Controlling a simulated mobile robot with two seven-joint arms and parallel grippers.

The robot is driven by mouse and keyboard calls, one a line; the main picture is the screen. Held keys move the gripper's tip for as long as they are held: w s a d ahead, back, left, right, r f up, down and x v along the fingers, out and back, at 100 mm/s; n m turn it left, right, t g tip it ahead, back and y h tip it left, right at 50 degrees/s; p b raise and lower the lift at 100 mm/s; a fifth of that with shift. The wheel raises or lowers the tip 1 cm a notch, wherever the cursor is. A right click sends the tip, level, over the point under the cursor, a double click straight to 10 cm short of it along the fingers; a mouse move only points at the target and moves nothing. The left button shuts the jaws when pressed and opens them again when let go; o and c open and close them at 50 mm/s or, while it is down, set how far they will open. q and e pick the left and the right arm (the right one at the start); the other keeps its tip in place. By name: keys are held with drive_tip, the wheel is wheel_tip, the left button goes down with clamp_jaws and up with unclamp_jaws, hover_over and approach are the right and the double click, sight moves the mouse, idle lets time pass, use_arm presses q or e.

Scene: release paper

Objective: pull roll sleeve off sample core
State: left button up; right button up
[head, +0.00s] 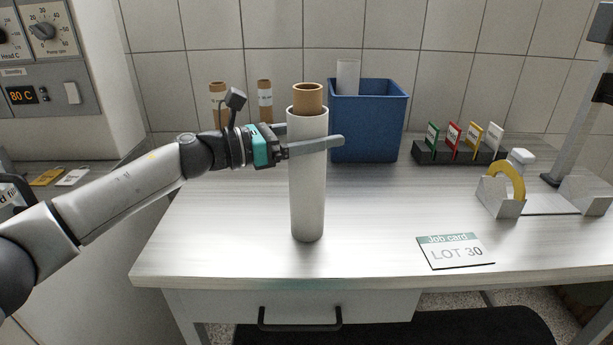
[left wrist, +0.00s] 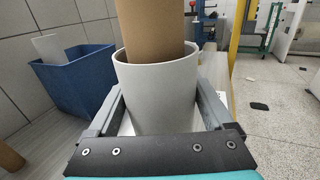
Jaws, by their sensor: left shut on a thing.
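A white roll sleeve (head: 307,190) stands upright on the bench, around a brown sample core (head: 308,97) whose top sticks out above the sleeve's rim. My left gripper (head: 312,146) is shut on the sleeve's upper part, one finger crossing in front of it. In the left wrist view the white sleeve (left wrist: 156,92) sits between the two fingers, and the brown core (left wrist: 150,30) rises out of it. The lower part of the core is hidden inside the sleeve. My right gripper is not in view.
A blue bin (head: 368,120) with a white roll in it stands behind to the right. Two brown rolls (head: 265,100) stand at the back left. A card rack (head: 459,152), a yellow tape ring (head: 508,180) and a job card (head: 455,251) are on the right. The front left bench top is clear.

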use_arm(q)
drive_tip(key=shift+r+p, duration=2.6)
drive_tip(key=shift+r, duration=0.85)
wheel_tip(320, 180, up, 7)
drive_tip(key=p, duration=0.5)
drive_tip(key=shift+p, duration=0.3)
wheel_tip(320, 180, up, 7)
drive_tip(key=p, duration=0.5)
drive_tip(key=shift+r, duration=0.1)
wheel_tip(320, 180, up, 7)
drive_tip(key=p, duration=0.5)
hover_over(318, 93)
drive_tip(key=w, duration=0.2)
drive_tip(key=shift+w+d, duration=0.1)
drive_tip(key=shift+p, duration=0.3)
